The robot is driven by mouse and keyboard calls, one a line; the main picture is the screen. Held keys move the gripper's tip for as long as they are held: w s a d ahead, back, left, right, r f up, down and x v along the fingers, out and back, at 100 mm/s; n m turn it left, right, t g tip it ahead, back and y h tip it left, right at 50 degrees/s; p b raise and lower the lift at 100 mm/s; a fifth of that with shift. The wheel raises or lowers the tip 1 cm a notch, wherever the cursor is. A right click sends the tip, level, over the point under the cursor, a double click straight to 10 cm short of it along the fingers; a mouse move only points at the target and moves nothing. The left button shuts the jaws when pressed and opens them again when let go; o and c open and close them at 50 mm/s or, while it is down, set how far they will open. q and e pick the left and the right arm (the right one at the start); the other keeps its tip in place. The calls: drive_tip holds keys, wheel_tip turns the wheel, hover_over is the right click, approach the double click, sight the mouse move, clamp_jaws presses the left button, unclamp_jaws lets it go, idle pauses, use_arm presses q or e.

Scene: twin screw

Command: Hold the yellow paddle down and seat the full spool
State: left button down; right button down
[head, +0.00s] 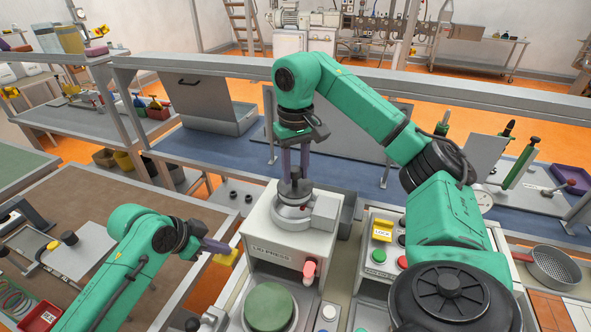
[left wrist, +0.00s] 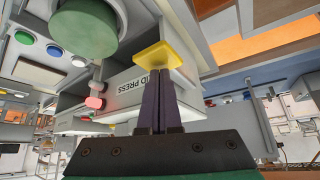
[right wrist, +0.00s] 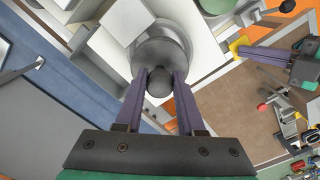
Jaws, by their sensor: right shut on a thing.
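The yellow paddle (head: 228,257) sticks out at the left side of the white press (head: 290,250); it also shows in the left wrist view (left wrist: 163,54). My left gripper (head: 232,247) has its fingers together, with the tips at the paddle. I cannot tell how hard they touch it. A grey round piece with a dark knob, apparently the spool (right wrist: 160,50), is on top of the press; it also shows in the head view (head: 292,196). My right gripper (right wrist: 160,82) points down and is shut on its knob. Whether the piece is fully seated is hidden.
A green round pad (head: 268,306) lies in front of the press. A pink-red knob (head: 309,268) is on the press front. A panel with a yellow LOCK sign (head: 382,231) and buttons stands to the right, partly behind my right arm. A brown bench (head: 95,205) lies left.

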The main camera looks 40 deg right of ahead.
sight(296, 187)
use_arm(q)
drive_tip(key=shift+f, duration=1.2)
use_arm(e)
drive_tip(key=shift+s+f, duration=0.1)
drive_tip(key=shift+f, duration=0.4)
drive_tip(key=shift+f, duration=0.15)
drive_tip(key=shift+f, duration=0.6)
drive_tip(key=shift+f, duration=0.2)
drive_tip(key=shift+f, duration=0.95)
drive_tip(key=shift+f, duration=0.1)
drive_tip(key=shift+f, duration=0.4)
